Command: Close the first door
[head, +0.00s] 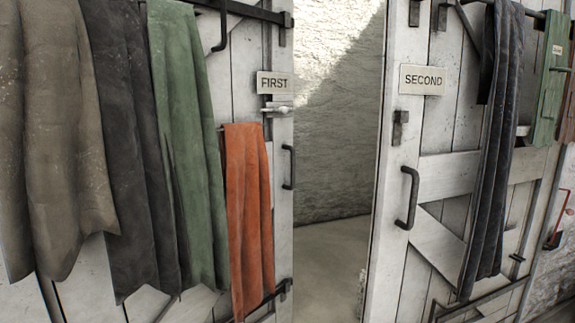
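The first door (282,220) is white planked wood at the left. It bears a "FIRST" sign (274,83), a small latch (277,110) below the sign and a dark upright handle (289,167) near its right edge. Grey-brown (65,130), dark grey (125,150), green (185,140) and orange (249,215) cloths hang over much of it and hide its left part. An open gap separates its right edge from the second door (445,175). Neither of my grippers is in view.
The second door has a "SECOND" sign (423,80), a dark handle (408,198) and a hanging dark blue cloth (492,150). A rough plaster wall (335,120) and bare floor (330,265) show through the gap. Green cloth (550,80) hangs at the far right.

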